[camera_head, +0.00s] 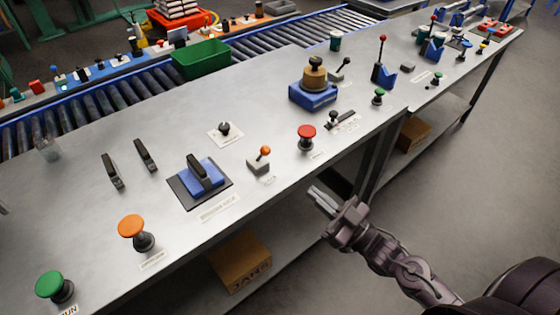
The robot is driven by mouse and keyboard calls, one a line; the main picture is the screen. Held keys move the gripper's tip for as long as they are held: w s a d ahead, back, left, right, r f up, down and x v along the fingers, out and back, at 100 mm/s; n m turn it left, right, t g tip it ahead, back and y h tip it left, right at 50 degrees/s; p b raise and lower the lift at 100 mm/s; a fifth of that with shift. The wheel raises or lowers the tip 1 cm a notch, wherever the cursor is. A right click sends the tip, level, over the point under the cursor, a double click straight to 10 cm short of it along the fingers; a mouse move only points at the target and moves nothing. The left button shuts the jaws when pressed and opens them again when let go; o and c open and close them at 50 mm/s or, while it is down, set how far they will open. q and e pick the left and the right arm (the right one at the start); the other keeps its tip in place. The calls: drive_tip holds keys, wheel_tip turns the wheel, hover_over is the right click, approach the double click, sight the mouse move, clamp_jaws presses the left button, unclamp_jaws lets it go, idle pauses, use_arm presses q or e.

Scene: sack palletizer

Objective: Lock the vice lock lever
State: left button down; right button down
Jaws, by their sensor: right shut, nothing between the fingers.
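No lever carries a readable name, so I cannot tell for certain which is the vice lock lever. A blue vice-like base (314,96) holds a brown and black round part, and a small black-knobbed lever (341,71) on a grey block stands just behind it to the right. An orange-knobbed lever (263,156) on a grey block is nearer, tilted slightly right. A taller red-knobbed lever (381,61) rises from another blue device. My right gripper (319,196) is shut and empty, off the bench's front edge, apart from all levers. My left gripper is out of view.
The grey bench (100,215) also bears a red mushroom button (306,132), an orange one (131,226), a green one (49,285) and a blue block on a dark plate (185,206). A roller conveyor with a green bin (201,62) runs behind. A cardboard box (240,262) sits below.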

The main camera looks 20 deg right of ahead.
drive_tip(key=p, duration=0.2)
approach(262, 156)
drive_tip(key=w+r, duration=0.1)
drive_tip(key=a+r, duration=0.1)
drive_tip(key=w+r, duration=0.1)
drive_tip(key=shift+w+a+r, duration=0.2)
drive_tip(key=shift+w+r, duration=0.1)
drive_tip(key=shift+r, duration=0.05)
drive_tip(key=shift+w+a+r, duration=0.1)
drive_tip(key=shift+w+a, duration=0.3)
drive_tip(key=shift+w, duration=0.2)
